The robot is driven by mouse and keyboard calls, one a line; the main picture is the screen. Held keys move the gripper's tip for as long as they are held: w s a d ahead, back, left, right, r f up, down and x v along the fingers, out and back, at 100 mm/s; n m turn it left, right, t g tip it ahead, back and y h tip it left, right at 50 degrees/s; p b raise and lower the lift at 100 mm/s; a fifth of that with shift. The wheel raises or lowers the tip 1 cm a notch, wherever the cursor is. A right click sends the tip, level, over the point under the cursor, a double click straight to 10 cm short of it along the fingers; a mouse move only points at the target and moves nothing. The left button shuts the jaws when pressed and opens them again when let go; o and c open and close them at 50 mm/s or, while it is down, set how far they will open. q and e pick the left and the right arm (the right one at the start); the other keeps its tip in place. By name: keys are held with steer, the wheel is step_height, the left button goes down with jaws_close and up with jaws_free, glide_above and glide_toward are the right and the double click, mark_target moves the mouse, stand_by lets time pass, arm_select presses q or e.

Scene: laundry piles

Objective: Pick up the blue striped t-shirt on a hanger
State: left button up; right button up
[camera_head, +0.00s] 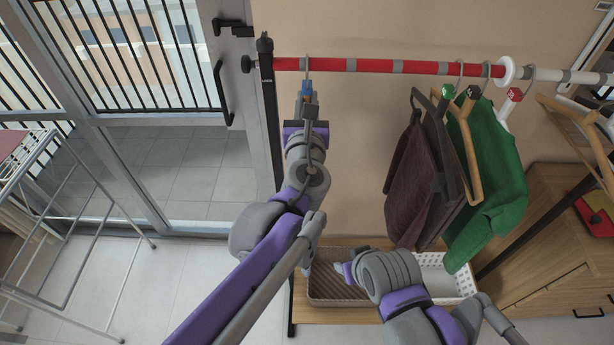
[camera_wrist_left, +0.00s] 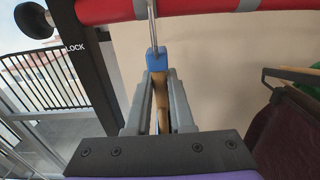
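A wooden hanger (camera_wrist_left: 160,92) with a blue tag (camera_wrist_left: 156,60) below its metal hook hangs from the red part of the rail. The blue tag also shows in the head view (camera_head: 306,87), at the rail's left end. My left gripper (camera_head: 307,104) is raised to this hanger. In the left wrist view its fingers (camera_wrist_left: 160,82) are close on both sides of the wood and appear shut on it. No blue striped cloth shows in either view. My right gripper (camera_head: 345,270) is low, over the baskets, mostly hidden by its own wrist; its opening cannot be made out.
Dark garments (camera_head: 412,185) and a green garment (camera_head: 495,170) hang farther right on the rail (camera_head: 420,67). A brown basket (camera_head: 335,297) and a white basket (camera_head: 450,280) sit below. A drying rack (camera_head: 75,215) stands left. A wooden cabinet (camera_head: 545,240) stands right.

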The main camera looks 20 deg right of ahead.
arm_select(q)
jaws_close()
stand_by(1.0)
